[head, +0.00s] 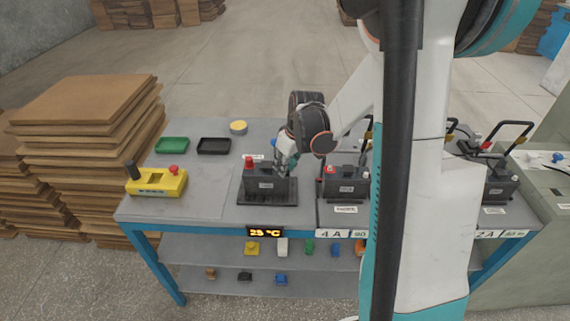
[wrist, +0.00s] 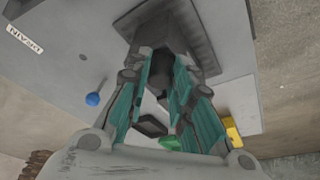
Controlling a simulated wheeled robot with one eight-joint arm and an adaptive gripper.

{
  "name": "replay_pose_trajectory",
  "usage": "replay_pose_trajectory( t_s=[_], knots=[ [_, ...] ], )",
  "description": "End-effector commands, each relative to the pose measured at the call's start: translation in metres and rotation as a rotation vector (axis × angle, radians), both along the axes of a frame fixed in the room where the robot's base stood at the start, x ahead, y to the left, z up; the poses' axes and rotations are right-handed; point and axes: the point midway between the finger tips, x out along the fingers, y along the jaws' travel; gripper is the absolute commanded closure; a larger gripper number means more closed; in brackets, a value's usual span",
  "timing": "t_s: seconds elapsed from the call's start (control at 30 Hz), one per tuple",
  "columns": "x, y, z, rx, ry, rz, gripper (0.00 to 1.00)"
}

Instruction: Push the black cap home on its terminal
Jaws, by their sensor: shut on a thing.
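The dark battery (head: 265,184) stands on a black tray (head: 243,196) near the left part of the bench in the head view. A red cap (head: 249,162) sits on its left terminal. My gripper (head: 285,165) is over the battery's right end, with its teal fingers low against the top. In the wrist view the fingers are shut on a small dark thing, the black cap (wrist: 162,73), mostly hidden between them. The terminal under it is hidden, so I cannot tell how far down the cap sits.
A second battery (head: 345,183) stands close to the right. A green tray (head: 172,145), a black tray (head: 214,146), a yellow disc (head: 238,127) and a yellow tester (head: 156,182) lie to the left. Several small coloured parts are on the shelves below.

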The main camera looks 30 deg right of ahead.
Motion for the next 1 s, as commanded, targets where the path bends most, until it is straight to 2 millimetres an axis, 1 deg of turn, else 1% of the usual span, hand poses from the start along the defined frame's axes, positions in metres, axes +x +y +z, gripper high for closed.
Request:
replay_pose_trajectory(
  t_s=[0.23, 0.27, 0.3, 0.37, 0.63, 0.67, 0.7, 0.77, 1.0],
  knots=[
    [-0.0001, 0.0, -0.0003, 0.0, 0.0, 0.0, 0.89],
    [-0.0001, 0.0, -0.0003, 0.0, 0.0, 0.0, 0.76],
    [-0.0001, 0.0, -0.0003, 0.0, 0.0, 0.0, 0.67],
    [-0.0001, 0.0, -0.0003, 0.0, 0.0, 0.0, 0.55],
    [0.0, 0.0002, -0.0001, 0.0, 0.0, 0.0, 0.55],
    [0.0, 0.0003, -0.0001, 0.0, 0.0, 0.0, 0.51],
    [0.0, 0.0002, -0.0001, 0.0, 0.0, 0.0, 0.44],
    [0.0, 0.0002, -0.0001, 0.0, 0.0, 0.0, 0.35],
    [0.0, 0.0002, -0.0001, 0.0, 0.0, 0.0, 0.34]
  ],
)
